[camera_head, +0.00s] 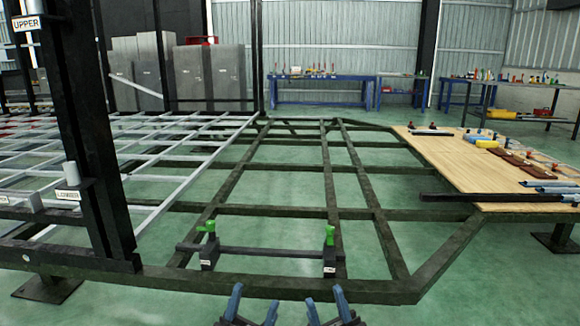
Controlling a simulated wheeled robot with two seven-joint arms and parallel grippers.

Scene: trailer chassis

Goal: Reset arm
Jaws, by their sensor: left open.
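My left gripper (254,300) shows at the bottom edge, left of centre. Its two blue fingers stand apart with nothing between them. My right gripper (325,297) is just to its right, also with its blue fingers apart and empty. Both grippers appear in front of the near beam of the dark trailer chassis (270,284). Most of both arms is out of the picture.
A dark bar with two green-topped clamps (270,252) sits on the chassis ahead. A dark post (80,130) rises at left beside a light grey grid (150,170). A wooden board (470,165) with tools and parts lies at right. Blue workbenches (320,80) stand behind.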

